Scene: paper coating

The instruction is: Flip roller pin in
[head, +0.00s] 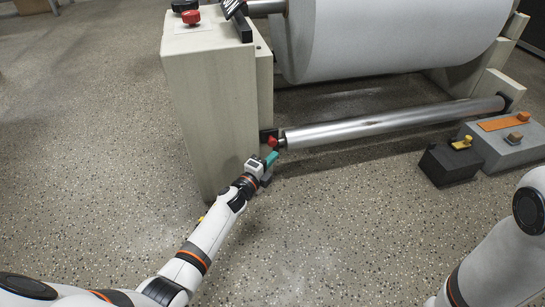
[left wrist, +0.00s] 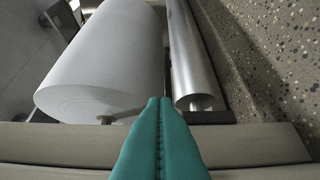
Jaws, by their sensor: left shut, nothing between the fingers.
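The roller pin with its red knob (head: 272,141) sits at the left end of the silver roller (head: 390,122), by the side of the beige machine stand. My left gripper (head: 271,158) has its teal fingers just below the red knob in the head view; I cannot tell whether they touch it. In the left wrist view the teal fingers (left wrist: 159,102) are pressed together with nothing between them. The silver roller (left wrist: 190,55) runs away beyond them, and the pin does not show there. My right arm enters at the lower right, its gripper out of view.
A large white paper roll (head: 400,35) hangs above the roller. The beige stand (head: 215,110) rises close to my left arm. A grey box (head: 508,150) and a black box (head: 449,166) stand on the floor at right. The speckled floor in front is clear.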

